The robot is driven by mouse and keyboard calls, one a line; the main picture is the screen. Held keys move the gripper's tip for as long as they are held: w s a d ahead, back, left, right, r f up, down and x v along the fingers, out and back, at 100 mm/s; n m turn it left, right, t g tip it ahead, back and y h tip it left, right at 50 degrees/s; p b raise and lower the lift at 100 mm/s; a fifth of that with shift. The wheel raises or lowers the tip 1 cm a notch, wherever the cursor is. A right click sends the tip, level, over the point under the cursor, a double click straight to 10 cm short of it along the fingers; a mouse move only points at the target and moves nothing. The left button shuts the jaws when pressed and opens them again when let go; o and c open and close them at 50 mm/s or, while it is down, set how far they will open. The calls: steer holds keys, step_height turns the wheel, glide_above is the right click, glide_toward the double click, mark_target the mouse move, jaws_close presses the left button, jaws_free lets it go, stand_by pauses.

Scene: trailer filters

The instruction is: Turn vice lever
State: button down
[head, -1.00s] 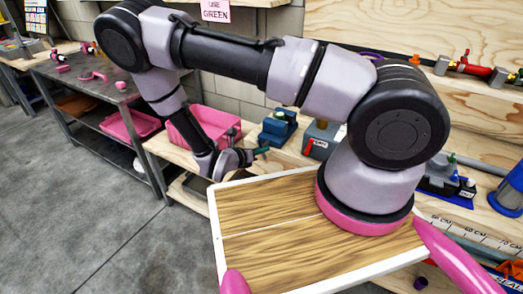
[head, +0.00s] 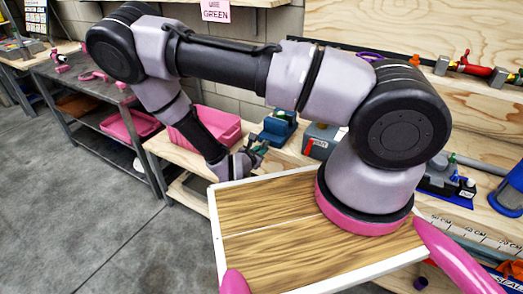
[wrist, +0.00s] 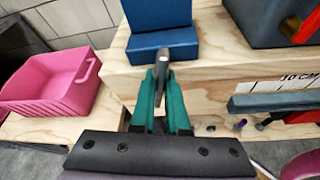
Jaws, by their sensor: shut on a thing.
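The blue vice (head: 278,127) stands on the wooden workbench. It also shows in the wrist view, at the top centre (wrist: 162,42). Its grey lever (wrist: 164,58) stands in front of the blue body. My gripper (wrist: 160,78) has teal fingers. In the head view my gripper (head: 258,153) is small, just in front of the vice, and the lever cannot be made out there.
A pink bin (wrist: 50,83) sits left of the vice, lower in the wrist view. A grey box with a red part (head: 322,140) stands right of the vice. My wooden-topped base fills the front of the head view. A grey side table (head: 90,75) stands at left.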

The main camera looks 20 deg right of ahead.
stand_by(0.4)
steer(key=c, duration=0.9)
jaws_free()
steer(key=v, duration=1.1)
steer(key=shift+f, duration=0.1)
